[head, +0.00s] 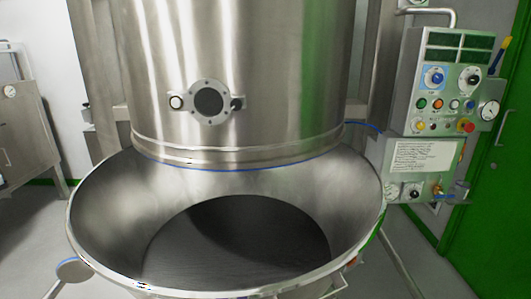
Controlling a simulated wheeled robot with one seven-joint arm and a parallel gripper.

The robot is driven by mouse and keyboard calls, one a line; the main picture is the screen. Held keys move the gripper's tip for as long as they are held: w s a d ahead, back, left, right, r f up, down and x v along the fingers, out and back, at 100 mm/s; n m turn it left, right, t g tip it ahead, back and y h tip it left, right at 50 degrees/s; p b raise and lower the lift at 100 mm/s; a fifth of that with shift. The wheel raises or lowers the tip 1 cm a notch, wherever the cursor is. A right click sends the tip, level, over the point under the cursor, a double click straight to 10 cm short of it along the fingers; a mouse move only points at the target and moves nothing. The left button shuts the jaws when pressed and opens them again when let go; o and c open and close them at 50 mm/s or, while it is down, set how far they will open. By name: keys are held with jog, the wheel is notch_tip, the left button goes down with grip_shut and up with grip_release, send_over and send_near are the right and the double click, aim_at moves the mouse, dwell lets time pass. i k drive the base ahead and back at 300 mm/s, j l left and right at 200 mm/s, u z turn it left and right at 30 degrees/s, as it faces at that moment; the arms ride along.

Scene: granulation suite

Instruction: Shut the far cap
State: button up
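I cannot tell for sure which part is the far cap. A large steel vessel (270,60) stands upright at the centre. A round port (208,102) with a dark centre and a bolted flange sits on its front wall, with small round fittings on both sides. A small grey disc (73,270) with a blue edge sits beside the bowl's lower left rim; whether it is a cap is unclear. My gripper is not in view.
A wide steel bowl (110,205) with a dark floor inside lies open below the vessel. A control panel (447,85) with knobs and gauges stands at right, beside a green door (497,190). A steel cabinet (22,140) stands at far left. Grey floor shows on both sides.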

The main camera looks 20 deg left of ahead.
aim_at(71, 270)
jog(key=k+j, duration=0.1)
jog(key=j, duration=0.35)
jog(key=k+j+z, duration=0.1)
jog(key=j, duration=0.3)
jog(key=k+j, duration=0.1)
jog(key=j, duration=0.35)
jog(key=k+j+z, duration=0.1)
jog(key=j, duration=0.3)
jog(key=k+j, duration=0.1)
jog(key=j, duration=0.3)
jog(key=k+j+z, duration=0.1)
jog(key=j, duration=0.7)
jog(key=k+j+z, duration=0.15)
jog(key=j, duration=0.7)
jog(key=k+j+z, duration=0.1)
jog(key=j, duration=0.35)
jog(key=k+j+z, duration=0.1)
jog(key=j, duration=0.3)
jog(key=k+j, duration=0.1)
jog(key=j, duration=0.3)
jog(key=i+j, duration=0.1)
jog(key=j, duration=0.5)
jog(key=i+j+z, duration=0.15)
jog(key=j, duration=0.5)
jog(key=i+j, duration=0.1)
jog(key=j, duration=0.5)
jog(key=z, duration=0.05)
